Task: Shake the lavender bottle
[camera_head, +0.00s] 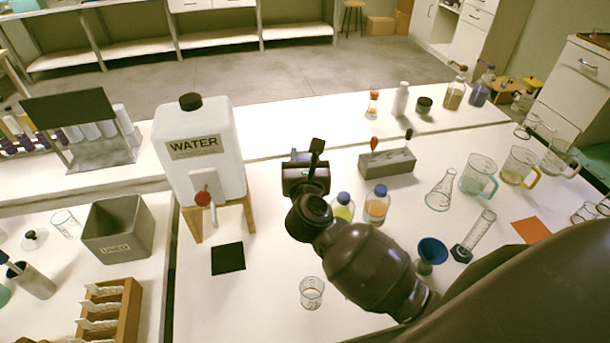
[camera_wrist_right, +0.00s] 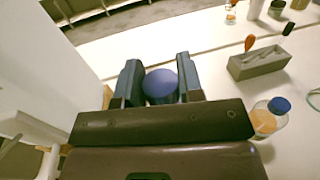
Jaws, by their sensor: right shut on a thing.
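My right gripper (camera_head: 303,162) is raised above the bench, to the right of the water tank. In the right wrist view its two fingers (camera_wrist_right: 160,82) are shut on a bottle, of which only the round blue-violet cap (camera_wrist_right: 161,85) shows clearly. The bottle's body and contents are hidden by the gripper in both views, so I cannot tell its liquid. Two blue-capped bottles stand on the bench beside my arm: one with yellow-green liquid (camera_head: 343,207) and one with orange liquid (camera_head: 377,205), which also shows in the wrist view (camera_wrist_right: 265,120). My left gripper is not in view.
The water tank (camera_head: 197,150) stands on a wooden stand close to the left. A grey block with droppers (camera_head: 388,166) is behind the bottles. A small beaker (camera_head: 312,291), a blue funnel (camera_head: 432,251) and several glass vessels stand in front and right. A black mat (camera_head: 228,258) lies bare.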

